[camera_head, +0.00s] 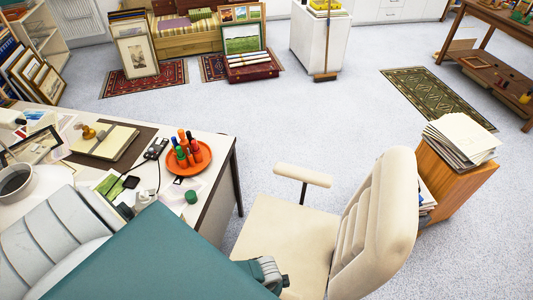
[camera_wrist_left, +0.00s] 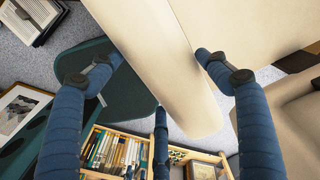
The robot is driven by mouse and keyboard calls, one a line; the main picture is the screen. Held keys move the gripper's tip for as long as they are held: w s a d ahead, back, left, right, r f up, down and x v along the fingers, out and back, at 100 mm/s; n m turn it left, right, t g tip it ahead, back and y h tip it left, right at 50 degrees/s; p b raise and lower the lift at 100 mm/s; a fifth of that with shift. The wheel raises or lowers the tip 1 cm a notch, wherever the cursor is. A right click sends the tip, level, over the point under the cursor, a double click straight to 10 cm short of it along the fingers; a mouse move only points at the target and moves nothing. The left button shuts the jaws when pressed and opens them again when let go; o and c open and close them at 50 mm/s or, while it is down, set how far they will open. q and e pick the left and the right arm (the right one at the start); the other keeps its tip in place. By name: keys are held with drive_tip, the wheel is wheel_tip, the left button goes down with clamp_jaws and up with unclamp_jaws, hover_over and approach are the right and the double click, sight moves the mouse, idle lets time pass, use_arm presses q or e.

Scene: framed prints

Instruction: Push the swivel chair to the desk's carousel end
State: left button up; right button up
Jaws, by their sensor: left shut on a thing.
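The swivel chair is cream, with a ribbed backrest (camera_head: 372,222), a seat (camera_head: 285,240) and a padded armrest (camera_head: 303,175). It stands to the right of the desk (camera_head: 222,185), with floor between them. The round orange carousel (camera_head: 174,169) holds several bottles near the desk's right end. In the left wrist view, my left gripper (camera_wrist_left: 158,60) has its blue fingers on either side of a cream chair part (camera_wrist_left: 165,75), shut on it; which part is unclear. A grey jointed piece of mine shows by the seat's near edge in the head view. My right gripper cannot be made out.
A wooden cabinet (camera_head: 455,185) topped with papers stands close behind the backrest. A green patterned rug (camera_head: 435,93) lies beyond it. Framed prints (camera_head: 136,53) and a white cabinet (camera_head: 318,45) stand at the back. The floor in the middle (camera_head: 280,120) is clear.

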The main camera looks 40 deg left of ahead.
use_arm(q)
drive_tip(key=shift+s+d+f, duration=0.1)
drive_tip(key=shift+s+d, duration=0.2)
drive_tip(key=shift+s, duration=0.2)
drive_tip(key=o, duration=2)
drive_tip(key=shift+w+a, duration=0.1)
drive_tip(key=shift+w, duration=0.05)
drive_tip(key=shift+w+a+r, duration=0.1)
drive_tip(key=shift+w+r, duration=0.05)
drive_tip(key=shift+r, duration=0.35)
wheel_tip(320, 180, up, 11)
drive_tip(key=shift+r, duration=0.1)
